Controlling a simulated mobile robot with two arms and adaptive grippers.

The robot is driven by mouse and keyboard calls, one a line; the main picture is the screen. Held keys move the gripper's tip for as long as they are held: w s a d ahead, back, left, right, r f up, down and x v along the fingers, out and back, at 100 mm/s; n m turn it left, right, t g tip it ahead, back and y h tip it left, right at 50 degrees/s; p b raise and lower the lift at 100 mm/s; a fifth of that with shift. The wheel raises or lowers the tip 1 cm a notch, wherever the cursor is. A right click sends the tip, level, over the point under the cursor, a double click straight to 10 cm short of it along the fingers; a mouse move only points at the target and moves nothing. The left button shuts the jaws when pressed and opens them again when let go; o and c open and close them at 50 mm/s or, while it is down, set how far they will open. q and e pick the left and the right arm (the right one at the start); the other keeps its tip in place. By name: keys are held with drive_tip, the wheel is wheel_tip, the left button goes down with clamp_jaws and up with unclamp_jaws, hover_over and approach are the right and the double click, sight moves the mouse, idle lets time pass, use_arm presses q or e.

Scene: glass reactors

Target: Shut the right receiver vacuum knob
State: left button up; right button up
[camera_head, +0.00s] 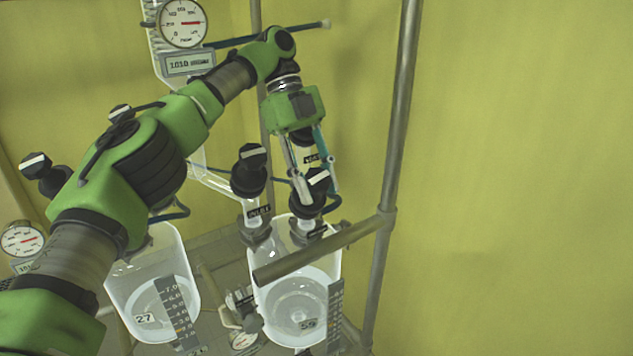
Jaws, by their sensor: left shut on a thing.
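The right receiver (265,295) is a clear glass vessel at the lower middle, with black-knobbed valves on its top. My left gripper (319,190) points down over it. Its two fingers are shut on the right-hand black knob (318,180), which has a white bar on its face. The bar lies slanted, rising to the right. The fingers hide part of this knob's sides. I cannot read its label clearly, so I cannot confirm it is the vacuum knob. My right gripper is not in view.
Another black knob (249,178) stands close left of the held one. The left receiver (125,285) is beside the right one. A metal post (399,120) and crossbar (315,250) run close on the right and front. A gauge (183,22) is at the top.

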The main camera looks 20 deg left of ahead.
use_arm(q)
drive_tip(key=shift+f, duration=0.3)
drive_tip(key=o, duration=1.1)
drive_tip(key=shift+r, duration=0.15)
drive_tip(key=shift+n+t+h, duration=0.5)
drive_tip(key=shift+n+t, duration=0.2)
drive_tip(key=shift+t, duration=0.1)
